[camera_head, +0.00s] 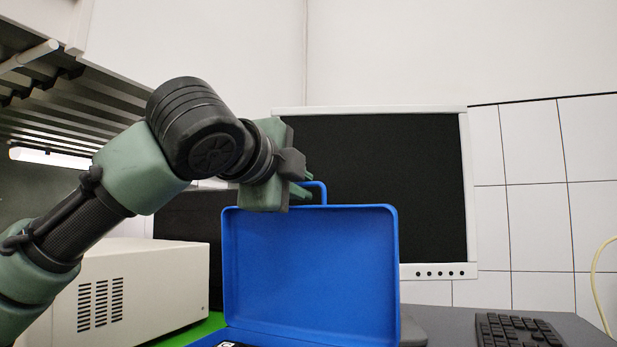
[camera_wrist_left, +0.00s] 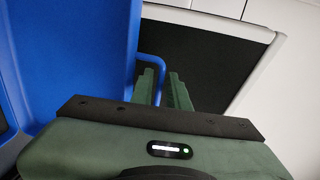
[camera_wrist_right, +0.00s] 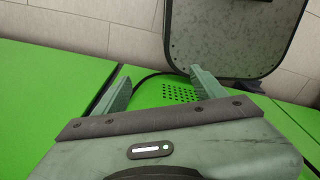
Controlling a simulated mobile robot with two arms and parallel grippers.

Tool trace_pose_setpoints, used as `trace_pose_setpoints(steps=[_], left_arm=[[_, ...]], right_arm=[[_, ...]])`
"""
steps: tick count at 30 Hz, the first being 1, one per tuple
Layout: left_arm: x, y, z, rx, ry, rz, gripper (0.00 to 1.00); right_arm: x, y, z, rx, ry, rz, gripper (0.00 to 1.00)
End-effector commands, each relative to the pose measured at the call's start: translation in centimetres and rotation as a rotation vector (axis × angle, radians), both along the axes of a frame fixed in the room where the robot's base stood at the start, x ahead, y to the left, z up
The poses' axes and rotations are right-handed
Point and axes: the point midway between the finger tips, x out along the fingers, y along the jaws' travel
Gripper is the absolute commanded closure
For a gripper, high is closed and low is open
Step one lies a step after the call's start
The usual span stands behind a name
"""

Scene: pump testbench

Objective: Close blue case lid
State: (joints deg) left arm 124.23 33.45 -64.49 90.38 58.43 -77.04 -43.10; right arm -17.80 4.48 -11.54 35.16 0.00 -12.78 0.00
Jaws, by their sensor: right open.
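The blue case (camera_head: 310,270) stands open, its lid upright with the inner face showing. The lid's blue handle (camera_head: 322,188) sticks up at the top edge. My left gripper (camera_head: 306,184) is at the handle, just above the lid's top edge. In the left wrist view, the fingers (camera_wrist_left: 163,88) are close together with a narrow gap, and the handle (camera_wrist_left: 152,58) runs into that gap. I cannot tell whether they grip it. My right gripper (camera_wrist_right: 158,88) is open and empty over a green surface, and is not in the head view.
A monitor (camera_head: 375,180) stands behind the lid. A beige instrument box (camera_head: 140,285) is to the left, and a black keyboard (camera_head: 518,330) lies at the right. In the right wrist view, a grey panel (camera_wrist_right: 230,40) stands beyond the right gripper, above the green surface (camera_wrist_right: 45,110).

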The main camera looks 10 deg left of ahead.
Motion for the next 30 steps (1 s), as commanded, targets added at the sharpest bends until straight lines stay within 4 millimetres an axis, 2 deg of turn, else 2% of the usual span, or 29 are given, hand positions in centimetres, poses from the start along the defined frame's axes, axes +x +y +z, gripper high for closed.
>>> trace_pose_setpoints(steps=[1,3,9,15,16,18,30], left_arm=[[0.8,-0.1,0.2,-0.001,0.002,0.000,0.84],[1.6,-0.3,0.1,0.001,0.002,0.001,0.84],[2.6,-0.5,-0.3,0.000,0.000,0.000,0.84],[2.7,-0.5,-0.4,0.000,-0.001,0.000,0.84],[2.7,-0.5,-0.4,0.000,-0.001,0.000,0.87],[2.7,-0.5,-0.4,0.000,-0.001,0.000,1.00],[2.7,-0.5,-0.4,0.000,0.000,0.000,1.00]], right_arm=[[0.3,0.2,0.8,0.002,-0.005,0.000,0.29],[0.7,0.3,1.2,0.003,-0.011,-0.001,0.29],[1.9,0.3,1.6,0.005,-0.029,-0.001,0.29],[1.9,0.3,1.6,0.004,-0.029,-0.001,0.29],[1.9,0.3,1.6,0.004,-0.029,-0.001,0.29],[1.7,0.2,1.5,0.004,-0.027,-0.001,0.29],[1.3,-0.3,1.5,-0.002,-0.019,-0.001,0.29]])
